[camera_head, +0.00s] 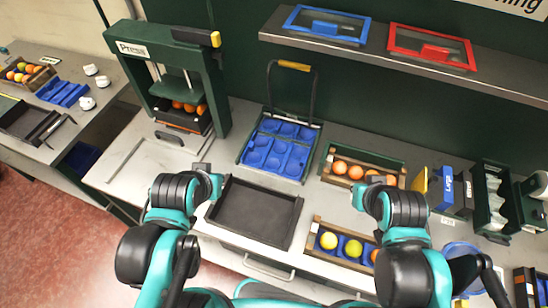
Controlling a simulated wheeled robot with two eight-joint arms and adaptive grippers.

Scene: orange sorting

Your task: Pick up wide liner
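A blue liner with several round hollows (277,147) lies in a dark tray (251,165) with a tall yellow-gripped handle, at the back middle of the bench. Another blue liner (62,92) lies on the left table. I cannot tell by name which is the wide one. My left gripper (203,171) is left of the handled tray, near the empty black tray's back left corner. My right gripper (374,183) is by the front right of the crate of oranges. Neither visibly touches a liner. Their fingers are too small to tell open from shut.
An empty black tray (255,212) lies between my arms. A crate of oranges (328,178) and a crate with mixed fruit on blue (312,246) stand right of it. A green press (141,68) stands at left. A grey shelf (370,65) overhangs the back.

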